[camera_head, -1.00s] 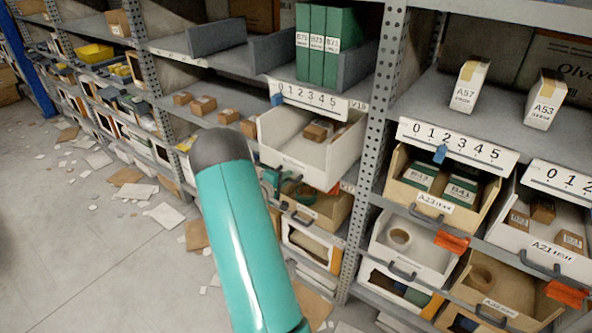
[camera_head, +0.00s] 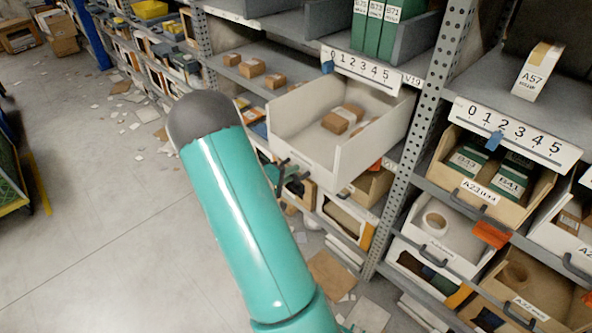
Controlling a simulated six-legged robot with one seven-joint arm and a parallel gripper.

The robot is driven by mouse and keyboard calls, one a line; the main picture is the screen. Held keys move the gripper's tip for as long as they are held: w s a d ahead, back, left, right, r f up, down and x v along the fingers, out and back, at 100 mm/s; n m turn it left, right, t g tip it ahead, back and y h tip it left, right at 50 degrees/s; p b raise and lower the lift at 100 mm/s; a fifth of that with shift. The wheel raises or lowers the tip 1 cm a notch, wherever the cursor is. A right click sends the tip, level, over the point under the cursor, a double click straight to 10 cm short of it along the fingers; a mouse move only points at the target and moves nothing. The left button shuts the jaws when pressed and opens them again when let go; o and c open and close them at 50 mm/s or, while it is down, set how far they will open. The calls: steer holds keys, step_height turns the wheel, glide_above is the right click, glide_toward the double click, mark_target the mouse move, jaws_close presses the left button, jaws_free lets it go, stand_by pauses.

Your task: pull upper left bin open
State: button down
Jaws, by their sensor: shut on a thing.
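The upper left bin (camera_head: 353,160) is a white open-topped bin under the numbered strip marked V19. It sticks out well past the shelf front, with small brown boxes (camera_head: 342,119) inside. My gripper (camera_head: 283,176) is at the lower front of this bin, shut on its handle. My teal arm hides part of the gripper, so the fingertips show only in part.
A perforated rack post (camera_head: 430,118) stands right of the bin. Wooden bin A23 (camera_head: 483,178) and other bins are to the right. Cardboard pieces (camera_head: 330,272) litter the floor below. The floor at left (camera_head: 90,230) is mostly clear.

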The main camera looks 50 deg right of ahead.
steer(key=c, duration=1.5)
jaws_free()
steer(key=shift+o, duration=0.2)
steer(key=v, duration=1.3)
steer(key=shift+a, duration=0.35)
steer(key=shift+r, duration=0.15)
steer(key=s+a+r+t+y, duration=0.2)
steer(key=s+a+r+y, duration=0.2)
steer(key=a+r, duration=0.3)
steer(key=s+a+r+n+t+y, duration=0.1)
steer(key=s+a+r+t+y, duration=0.2)
steer(key=a, duration=0.9)
steer(key=s+a+r+t+y, duration=0.3)
steer(key=s+a+r+y, duration=0.1)
steer(key=a+r+y, duration=0.4)
step_height(320, 180, up, 4)
steer(key=shift+s+a+f+n, duration=0.1)
steer(key=shift+s+a+n, duration=0.3)
steer(key=shift+a, duration=0.6)
